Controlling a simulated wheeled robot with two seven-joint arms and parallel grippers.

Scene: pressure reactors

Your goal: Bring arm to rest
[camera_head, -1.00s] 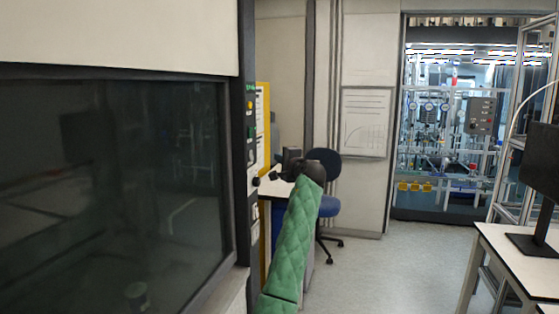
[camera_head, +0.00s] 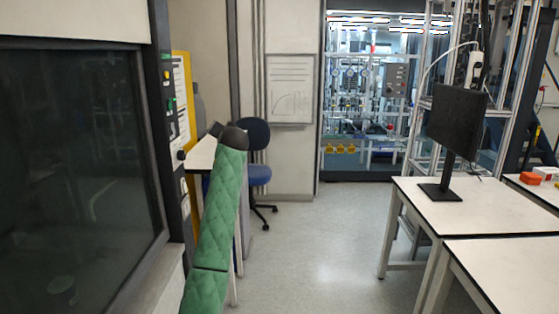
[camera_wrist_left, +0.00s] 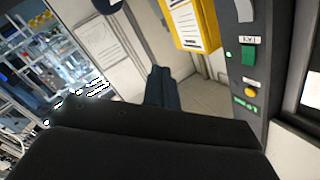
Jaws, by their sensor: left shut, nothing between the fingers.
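My left arm (camera_head: 216,220), in a quilted green sleeve, rises from the bottom left of the head view and ends in a dark wrist. My left gripper is mostly hidden behind that wrist; only a small dark part shows beside it. In the left wrist view my left gripper (camera_wrist_left: 159,72) shows its two dark fingers together, shut and empty, pointing away from the camera over the floor. My right arm and right gripper are in neither view.
A dark-windowed cabinet (camera_head: 70,150) with a button panel (camera_wrist_left: 247,70) stands close on the left. A small white desk (camera_head: 201,153) and a blue chair (camera_head: 257,174) lie beyond the arm. White tables (camera_head: 480,208) with a monitor (camera_head: 457,120) stand right. Floor (camera_head: 320,230) between is clear.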

